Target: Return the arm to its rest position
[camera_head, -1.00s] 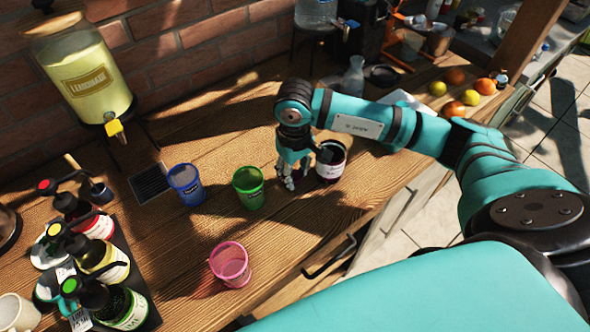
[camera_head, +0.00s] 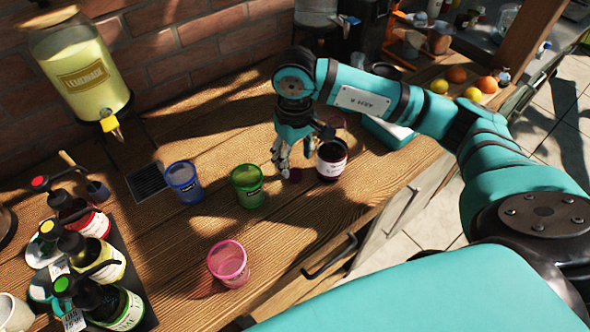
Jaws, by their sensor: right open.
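My right arm reaches in from the right over the wooden table. My right gripper (camera_head: 286,165) is open and empty, with its fingers pointing down just left of a dark jar with a pale label (camera_head: 331,160). A small dark red disc (camera_head: 295,175) lies on the table by the fingertips; I cannot tell exactly what it is. A green cup (camera_head: 248,188) stands left of the gripper. My left gripper is not in view.
A blue cup (camera_head: 183,182) and a pink cup (camera_head: 229,264) stand further left and nearer. A lemonade dispenser (camera_head: 85,75) stands at the back left. Several pump bottles (camera_head: 98,258) stand at the left. Fruit (camera_head: 456,75) lies at the back right.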

